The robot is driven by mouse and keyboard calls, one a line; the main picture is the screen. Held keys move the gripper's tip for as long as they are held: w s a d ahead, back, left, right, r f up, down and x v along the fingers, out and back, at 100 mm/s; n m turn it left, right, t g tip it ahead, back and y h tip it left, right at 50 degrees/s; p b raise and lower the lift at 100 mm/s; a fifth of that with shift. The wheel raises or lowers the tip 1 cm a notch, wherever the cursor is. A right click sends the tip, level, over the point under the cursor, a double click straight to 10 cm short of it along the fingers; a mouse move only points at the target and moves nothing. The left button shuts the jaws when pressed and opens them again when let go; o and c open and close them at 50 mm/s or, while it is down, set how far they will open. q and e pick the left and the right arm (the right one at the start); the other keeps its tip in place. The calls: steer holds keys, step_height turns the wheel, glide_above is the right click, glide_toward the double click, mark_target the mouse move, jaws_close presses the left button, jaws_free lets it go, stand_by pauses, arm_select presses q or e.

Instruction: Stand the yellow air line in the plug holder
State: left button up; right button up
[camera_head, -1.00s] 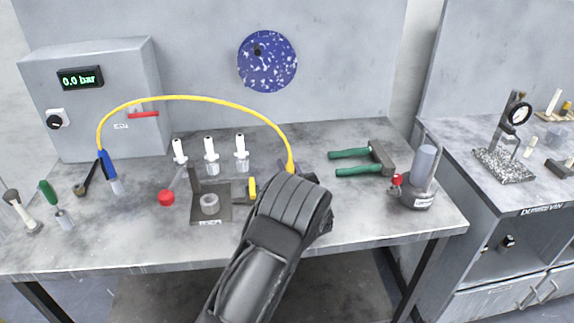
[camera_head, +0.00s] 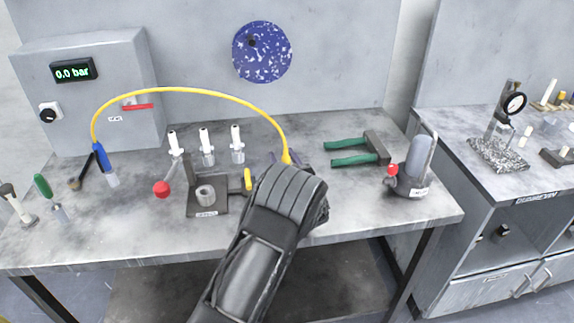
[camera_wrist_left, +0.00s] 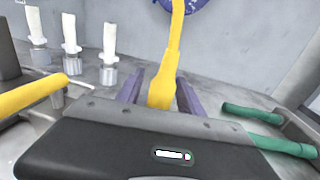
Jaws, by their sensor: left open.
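The yellow air line (camera_head: 190,91) arches over the bench from a blue fitting (camera_head: 101,156) at the left to its yellow end (camera_head: 285,155) at my left gripper (camera_head: 289,160). In the left wrist view the yellow end (camera_wrist_left: 162,88) is upright between the two purple fingers of my left gripper (camera_wrist_left: 159,92), which are apart on either side of it. The foot of the yellow end is hidden behind the gripper body, so I cannot tell what it stands in. I cannot make out the plug holder for sure. My right gripper is not in view.
A dark fixture with a metal ring (camera_head: 205,195) and a yellow-tipped lever (camera_head: 248,180) stands left of my gripper. White-topped plugs (camera_head: 205,142) stand behind it. The pressure box (camera_head: 85,90) is back left.

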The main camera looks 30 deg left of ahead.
arm_select(q)
steer(key=shift+s+d, duration=0.2)
steer(key=shift+d, duration=0.05)
steer(key=b+v, duration=0.2)
steer(key=v, duration=0.8)
steer(key=shift+s+d, duration=0.15)
steer(key=shift+s+d+r, duration=0.1)
steer(key=shift+s+d, duration=0.2)
steer(key=shift+s, duration=0.05)
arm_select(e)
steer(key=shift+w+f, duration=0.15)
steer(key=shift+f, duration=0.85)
